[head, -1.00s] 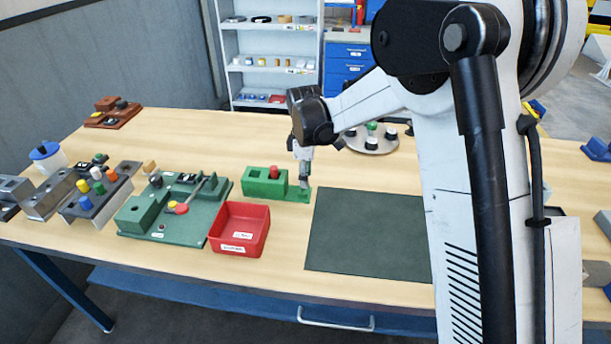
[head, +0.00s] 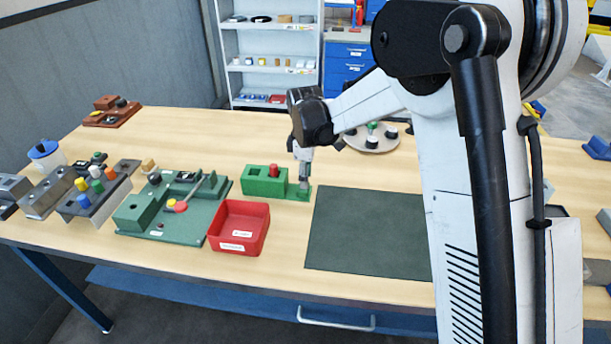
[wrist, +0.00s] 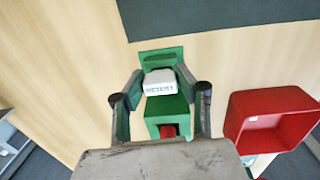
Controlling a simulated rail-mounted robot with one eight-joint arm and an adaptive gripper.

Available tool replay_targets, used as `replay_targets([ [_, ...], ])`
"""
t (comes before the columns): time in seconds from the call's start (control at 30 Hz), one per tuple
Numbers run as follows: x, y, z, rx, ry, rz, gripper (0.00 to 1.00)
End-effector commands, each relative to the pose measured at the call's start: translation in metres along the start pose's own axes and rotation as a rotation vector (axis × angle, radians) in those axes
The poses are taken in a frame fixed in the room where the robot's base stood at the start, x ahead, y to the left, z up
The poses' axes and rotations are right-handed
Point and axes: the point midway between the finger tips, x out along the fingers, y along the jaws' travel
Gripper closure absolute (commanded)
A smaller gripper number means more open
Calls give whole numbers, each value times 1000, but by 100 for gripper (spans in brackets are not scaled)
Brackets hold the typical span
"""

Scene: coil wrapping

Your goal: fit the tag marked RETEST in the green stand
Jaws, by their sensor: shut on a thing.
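The green stand (head: 262,188) is on the table left of the dark mat, with a red peg in its block. It also shows in the wrist view (wrist: 160,104), below my gripper. My gripper (head: 304,186) is low over the stand's flat right end. In the wrist view my gripper (wrist: 160,84) is shut on a white tag (wrist: 159,83) with dark lettering that looks like RETEST. The tag lies between the fingers, over the stand. Its lower edge is hidden, so I cannot tell whether it sits in the stand. In the head view the tag cannot be made out.
A red bin (head: 240,228) stands just in front of the green stand. A green fixture board (head: 140,238) with a lever lies to the left. The dark mat (head: 365,232) is bare. A round tray (head: 371,140) with several pegs is behind.

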Motion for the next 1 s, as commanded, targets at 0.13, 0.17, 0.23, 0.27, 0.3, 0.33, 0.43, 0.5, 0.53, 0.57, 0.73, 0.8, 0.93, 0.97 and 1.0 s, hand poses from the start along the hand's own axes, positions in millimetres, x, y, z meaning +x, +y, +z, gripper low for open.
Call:
replay_targets([
  [0.13,4,0,0,0,0,0,90],
  [0.17,5,0,0,0,0,0,90],
  [0.23,6,0,0,0,0,0,90],
  [0.27,7,0,0,0,0,0,90],
  [0.3,8,0,0,0,0,0,90],
  [0.33,8,0,0,0,0,0,90],
  [0.43,10,-1,0,0,0,0,90],
  [0.5,12,-1,0,0,0,0,90],
  [0.53,12,-1,0,0,0,0,90],
  [0.57,13,-1,0,0,0,0,90],
  [0.73,17,-1,0,0,0,0,90],
  [0.8,18,-1,0,0,0,0,90],
  [0.93,18,-1,0,0,0,0,55],
  [0.97,18,-1,0,0,0,0,51],
  [1.0,18,-1,0,0,0,0,46],
])
